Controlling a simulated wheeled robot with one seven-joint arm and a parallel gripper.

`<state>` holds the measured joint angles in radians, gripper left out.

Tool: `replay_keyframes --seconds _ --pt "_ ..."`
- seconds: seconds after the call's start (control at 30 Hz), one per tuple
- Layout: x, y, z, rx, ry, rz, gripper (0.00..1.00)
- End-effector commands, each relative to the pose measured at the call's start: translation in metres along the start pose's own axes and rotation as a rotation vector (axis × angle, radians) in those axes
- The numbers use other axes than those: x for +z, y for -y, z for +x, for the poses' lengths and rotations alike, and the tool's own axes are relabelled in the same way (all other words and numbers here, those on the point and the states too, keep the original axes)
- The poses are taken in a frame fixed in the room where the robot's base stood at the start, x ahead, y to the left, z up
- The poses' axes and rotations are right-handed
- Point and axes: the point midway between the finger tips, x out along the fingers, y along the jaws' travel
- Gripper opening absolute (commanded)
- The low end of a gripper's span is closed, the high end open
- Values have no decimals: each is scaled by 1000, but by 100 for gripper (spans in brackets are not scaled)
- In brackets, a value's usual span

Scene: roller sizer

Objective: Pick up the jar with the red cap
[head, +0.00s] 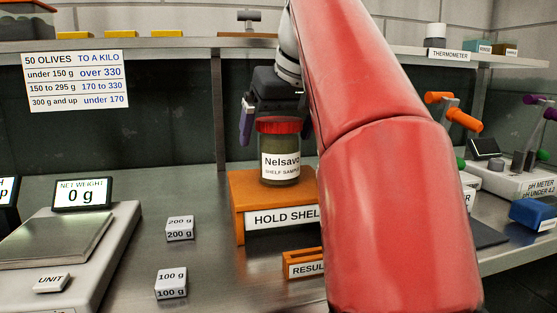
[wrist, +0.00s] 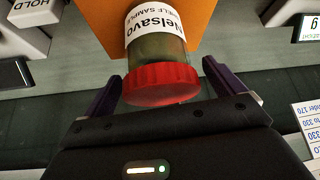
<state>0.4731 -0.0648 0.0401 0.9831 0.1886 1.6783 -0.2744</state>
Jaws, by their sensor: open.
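The jar (head: 281,158) has a red cap, a white label reading "Nelsavo" and olive-green contents. It stands upright on the orange hold shelf (head: 238,212). My gripper (head: 263,120) is above and behind the jar in the head view, with my red arm covering its right side. In the wrist view, the jar (wrist: 158,48) shows cap toward me, and my open gripper (wrist: 162,82) has one dark purple finger on each side of the red cap. Gaps show between the fingers and the cap. I cannot tell how far the fingertips reach along the jar.
A scale (head: 85,250) reading 0 g stands at left. A 200 g block (head: 180,228) and a 100 g block (head: 171,283) lie on the metal bench. A results holder (head: 303,263) is in front of the shelf. A pH meter (head: 510,180) stands at right.

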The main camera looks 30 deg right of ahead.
Motion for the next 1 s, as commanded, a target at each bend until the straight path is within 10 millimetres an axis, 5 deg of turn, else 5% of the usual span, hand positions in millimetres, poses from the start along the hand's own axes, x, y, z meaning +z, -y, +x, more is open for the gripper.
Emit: replay_keyframes --seconds 0.37,0.83,1.0 --pt "0 0 16 -1 0 -1 94" --pt "0 0 16 -1 0 -1 36" --pt "-1 1 15 0 -2 -1 36"
